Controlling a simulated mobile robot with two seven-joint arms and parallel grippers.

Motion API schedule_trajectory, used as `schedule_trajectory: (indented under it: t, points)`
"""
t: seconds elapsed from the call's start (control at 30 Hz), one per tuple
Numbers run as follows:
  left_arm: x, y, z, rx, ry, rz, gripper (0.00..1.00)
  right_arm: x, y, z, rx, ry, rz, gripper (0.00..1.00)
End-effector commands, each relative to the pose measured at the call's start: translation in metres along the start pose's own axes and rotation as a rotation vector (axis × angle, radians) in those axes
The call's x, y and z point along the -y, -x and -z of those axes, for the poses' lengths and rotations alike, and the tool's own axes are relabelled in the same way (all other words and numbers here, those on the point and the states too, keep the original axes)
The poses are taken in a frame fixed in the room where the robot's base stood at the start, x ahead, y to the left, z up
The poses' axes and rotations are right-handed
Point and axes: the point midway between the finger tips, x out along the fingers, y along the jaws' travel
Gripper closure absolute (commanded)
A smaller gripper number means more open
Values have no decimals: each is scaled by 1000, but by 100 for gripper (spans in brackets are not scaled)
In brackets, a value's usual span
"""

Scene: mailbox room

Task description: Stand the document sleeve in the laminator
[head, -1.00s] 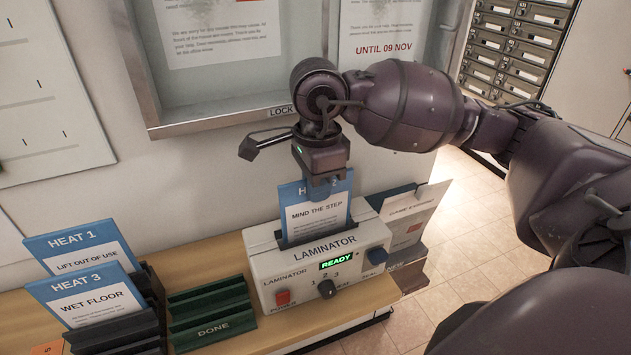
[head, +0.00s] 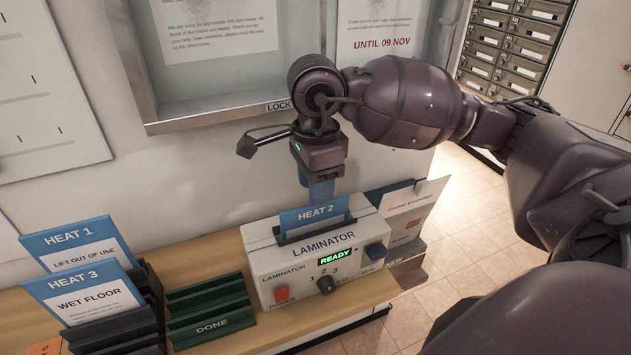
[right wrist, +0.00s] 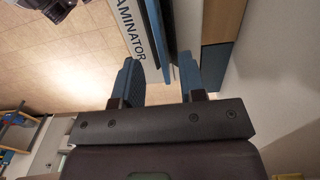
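The document sleeve (head: 315,214), with a blue header reading HEAT 2, stands in the top slot of the white laminator (head: 262,262). Only its blue header band shows above the slot; the rest is hidden inside. The laminator's display reads READY. My right gripper (head: 320,189) points down just above the sleeve's top edge. In the right wrist view its two blue fingers (right wrist: 161,83) are apart with nothing gripped. The sleeve shows there as a blue strip (right wrist: 154,38) beyond the fingertips. My left gripper is not in view.
Left of the laminator stand an empty green rack (head: 212,327) marked DONE and a black rack (head: 118,335) with blue-headed sleeves HEAT 1 (head: 68,241) and HEAT 3 (head: 80,288). A paper-filled holder (head: 412,212) is at right. A glass notice case (head: 235,112) hangs behind my right arm.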

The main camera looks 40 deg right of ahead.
Motion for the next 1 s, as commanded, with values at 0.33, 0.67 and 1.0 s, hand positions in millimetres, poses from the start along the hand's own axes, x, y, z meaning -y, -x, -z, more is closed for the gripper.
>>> schedule_trajectory:
  t: [0.33, 0.67, 1.0]
  points:
    - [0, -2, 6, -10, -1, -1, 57, 1, 27, 0, 1, 0, 5, 62]
    - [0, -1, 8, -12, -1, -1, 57, 0, 85, 0, 1, 1, 5, 62]
    - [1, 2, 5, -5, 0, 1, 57, 0, 108, 0, 0, -1, 1, 62]
